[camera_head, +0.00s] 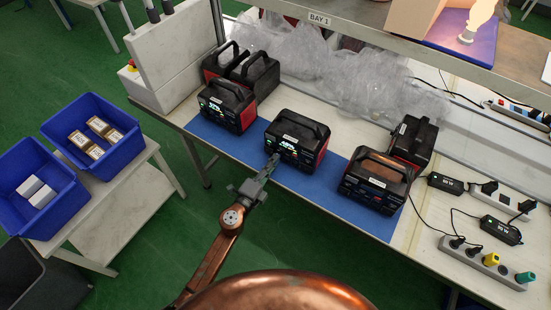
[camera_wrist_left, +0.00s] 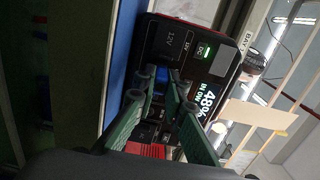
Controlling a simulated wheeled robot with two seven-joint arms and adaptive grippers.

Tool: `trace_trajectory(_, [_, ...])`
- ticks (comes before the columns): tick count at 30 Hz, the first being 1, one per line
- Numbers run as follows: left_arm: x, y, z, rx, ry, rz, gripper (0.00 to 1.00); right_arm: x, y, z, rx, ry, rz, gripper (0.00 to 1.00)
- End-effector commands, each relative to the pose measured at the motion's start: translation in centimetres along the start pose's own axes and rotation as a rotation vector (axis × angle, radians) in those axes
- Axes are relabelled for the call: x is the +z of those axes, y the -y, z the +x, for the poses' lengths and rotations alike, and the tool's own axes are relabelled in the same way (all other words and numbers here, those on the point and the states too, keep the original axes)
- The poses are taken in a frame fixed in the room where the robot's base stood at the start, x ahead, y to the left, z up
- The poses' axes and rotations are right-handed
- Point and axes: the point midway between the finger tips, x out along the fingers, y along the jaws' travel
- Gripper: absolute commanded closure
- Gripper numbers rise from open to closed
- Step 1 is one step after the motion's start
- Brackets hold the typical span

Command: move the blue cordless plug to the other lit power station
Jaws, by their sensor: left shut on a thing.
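My left gripper (camera_head: 273,161) is at the front face of the middle power station (camera_head: 303,128), whose display is lit. In the left wrist view its green fingers (camera_wrist_left: 160,82) are shut on a small dark blue thing (camera_wrist_left: 158,110), taken as the blue cordless plug and mostly hidden by them. In that view the lit display (camera_wrist_left: 210,103) reads 48%, beside sockets marked 12V and a green-lit DC button. I cannot tell whether the plug is seated in a socket. The left power station (camera_head: 228,104) also has a lit display. The right power station (camera_head: 372,181) shows dim front lights.
The stations stand on a blue mat (camera_head: 336,196) on the bench. More stations (camera_head: 258,72) stand behind. Clear plastic wrap (camera_head: 365,82) lies at the back. Cables and a power strip (camera_head: 482,262) are at the right. Blue bins (camera_head: 93,137) stand at the left.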

Motion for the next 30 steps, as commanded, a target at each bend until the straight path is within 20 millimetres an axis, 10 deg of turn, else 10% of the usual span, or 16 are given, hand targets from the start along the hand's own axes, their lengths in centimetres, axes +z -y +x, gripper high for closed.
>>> trace_trajectory(30, [0.0, 0.0, -2.7, 0.0, 0.0, 0.0, 1.0, -0.1, -0.1, -0.3, 0.001, -0.002, 0.0, 0.6])
